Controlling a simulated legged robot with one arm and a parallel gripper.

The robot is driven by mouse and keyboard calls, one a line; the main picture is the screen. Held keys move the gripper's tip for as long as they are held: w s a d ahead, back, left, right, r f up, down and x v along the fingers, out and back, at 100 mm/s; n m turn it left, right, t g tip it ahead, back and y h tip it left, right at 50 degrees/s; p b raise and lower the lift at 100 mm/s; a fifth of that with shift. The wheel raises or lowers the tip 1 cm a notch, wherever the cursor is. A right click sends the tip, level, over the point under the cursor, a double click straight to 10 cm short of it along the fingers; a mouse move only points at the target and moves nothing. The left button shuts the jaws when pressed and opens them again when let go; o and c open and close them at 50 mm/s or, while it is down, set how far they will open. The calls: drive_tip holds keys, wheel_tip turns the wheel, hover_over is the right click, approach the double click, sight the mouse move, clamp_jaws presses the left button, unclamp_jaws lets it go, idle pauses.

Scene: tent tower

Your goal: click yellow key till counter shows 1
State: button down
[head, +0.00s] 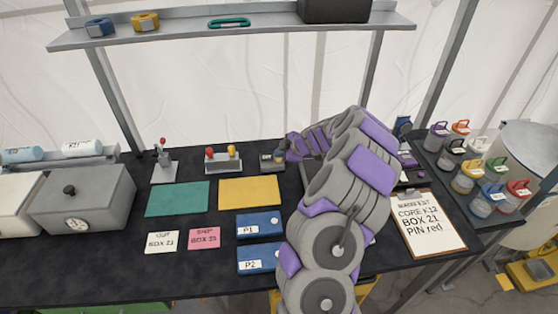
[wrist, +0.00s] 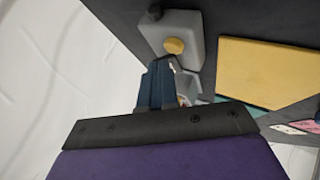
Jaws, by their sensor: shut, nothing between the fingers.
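The yellow key (wrist: 174,46) is a round button on a grey device (wrist: 190,22) in the wrist view, with a dark knob at the device's far end. In the head view the grey device (head: 267,162) stands behind the yellow mat, partly covered by my arm. My gripper (wrist: 160,66) shows dark blue fingers in the wrist view. It is shut and empty, with its tips close to the device, just below the key in the picture. I cannot tell whether they touch. No counter digits are readable in either view.
The yellow mat (head: 249,191) lies in front of the device, the green mat (head: 178,199) to its left. A base with red and yellow knobs (head: 223,163) stands left of the device. A clipboard (head: 429,223) and several jars are at right. A shelf (head: 230,30) runs above.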

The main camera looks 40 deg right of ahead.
sight(280, 162)
drive_tip(key=shift+f+b, duration=0.8)
drive_tip(key=shift+b, duration=1)
idle(0.9)
drive_tip(key=shift+r, duration=0.95)
drive_tip(key=shift+a+r, duration=0.1)
drive_tip(key=shift+r, duration=2.35)
